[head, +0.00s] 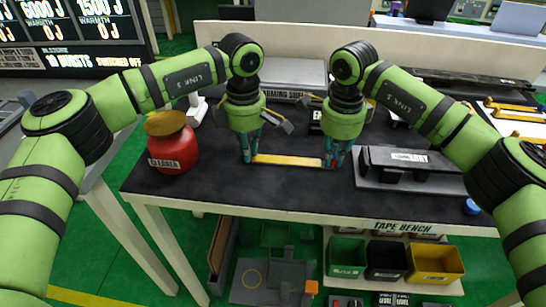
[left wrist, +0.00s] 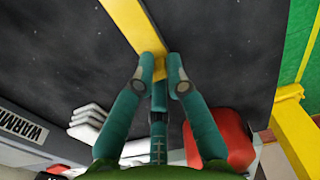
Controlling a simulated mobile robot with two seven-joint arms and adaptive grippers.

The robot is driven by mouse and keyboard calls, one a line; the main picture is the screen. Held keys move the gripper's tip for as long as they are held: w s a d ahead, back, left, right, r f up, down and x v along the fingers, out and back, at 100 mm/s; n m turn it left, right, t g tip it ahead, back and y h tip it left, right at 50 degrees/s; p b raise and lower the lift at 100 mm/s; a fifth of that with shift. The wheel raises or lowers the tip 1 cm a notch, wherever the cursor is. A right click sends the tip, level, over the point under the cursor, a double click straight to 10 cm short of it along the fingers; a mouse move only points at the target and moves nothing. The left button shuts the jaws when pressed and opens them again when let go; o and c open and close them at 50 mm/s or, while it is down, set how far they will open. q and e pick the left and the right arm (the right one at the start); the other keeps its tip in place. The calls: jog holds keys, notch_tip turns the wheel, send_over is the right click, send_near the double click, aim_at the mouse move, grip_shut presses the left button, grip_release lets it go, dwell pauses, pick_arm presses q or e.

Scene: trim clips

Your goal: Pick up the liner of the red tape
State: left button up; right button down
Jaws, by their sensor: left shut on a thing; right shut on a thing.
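A flat yellow strip (head: 288,160) runs left to right between my two grippers, at or just above the dark bench top (head: 260,193). My left gripper (head: 249,159) is shut on its left end. The left wrist view also shows the strip (left wrist: 130,22) with its end between the teal fingers of my left gripper (left wrist: 160,75). My right gripper (head: 331,163) is shut on the strip's right end, and its fingers hide that end. I cannot make out a red tape or a separate liner; whether the strip is the liner, I cannot tell.
A red cleaner jar (head: 174,150) stands at the bench's left. A grey warming shelf (head: 290,76) is behind my grippers. A dark labelled fixture (head: 405,160) sits on the right. Green, black and yellow bins (head: 436,262) are below. The bench front is clear.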

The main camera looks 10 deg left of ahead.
pick_arm(q)
notch_tip(320, 180, up, 10)
jog(key=shift+r, duration=0.1)
grip_shut()
jog(key=shift+r, duration=0.1)
jog(key=shift+r, duration=2.85)
pick_arm(e)
jog(key=c, duration=1.2)
grip_release()
